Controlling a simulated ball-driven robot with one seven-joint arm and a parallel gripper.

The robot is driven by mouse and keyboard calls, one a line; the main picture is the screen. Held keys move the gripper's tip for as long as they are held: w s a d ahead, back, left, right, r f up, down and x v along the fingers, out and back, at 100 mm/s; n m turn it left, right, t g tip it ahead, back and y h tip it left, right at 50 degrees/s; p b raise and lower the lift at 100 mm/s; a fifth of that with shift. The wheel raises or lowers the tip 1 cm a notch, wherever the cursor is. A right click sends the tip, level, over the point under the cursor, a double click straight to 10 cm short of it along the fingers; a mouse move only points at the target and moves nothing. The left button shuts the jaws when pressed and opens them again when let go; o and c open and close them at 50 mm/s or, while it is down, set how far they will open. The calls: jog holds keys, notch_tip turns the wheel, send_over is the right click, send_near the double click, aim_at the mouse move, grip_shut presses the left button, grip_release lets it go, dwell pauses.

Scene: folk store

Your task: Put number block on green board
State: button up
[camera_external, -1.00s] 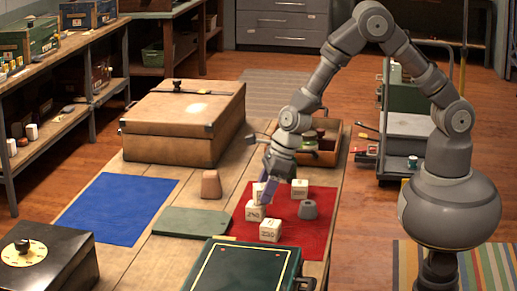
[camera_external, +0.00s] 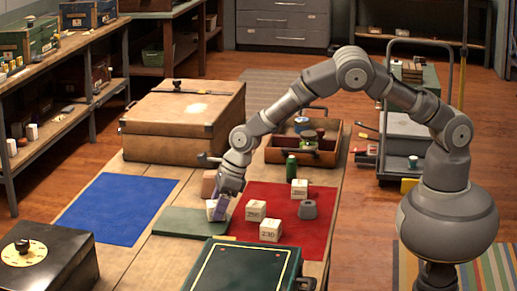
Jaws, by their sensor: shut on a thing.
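My gripper (camera_external: 219,209) is shut on a white number block (camera_external: 212,207), at the back right part of the flat green board (camera_external: 188,224). The gripper covers part of the block, and I cannot tell whether the block touches the board or hangs just above it. Three other white number blocks stand on the red mat to the right: one near the mat's left side (camera_external: 256,210), one at the front (camera_external: 270,230) and one further back (camera_external: 299,188).
The red mat (camera_external: 325,215) also bears a grey weight (camera_external: 307,209) and a green bottle (camera_external: 291,167). A tan block (camera_external: 209,182) stands behind my gripper. A green case (camera_external: 240,270) lies in front, a brown chest (camera_external: 185,120) behind. The blue mat (camera_external: 115,208) is empty.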

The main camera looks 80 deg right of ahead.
jog(key=o, duration=1)
jog(key=shift+f, duration=0.1)
jog(key=p+v, duration=0.4)
jog(key=v, duration=0.8)
jog(key=shift+s, duration=0.1)
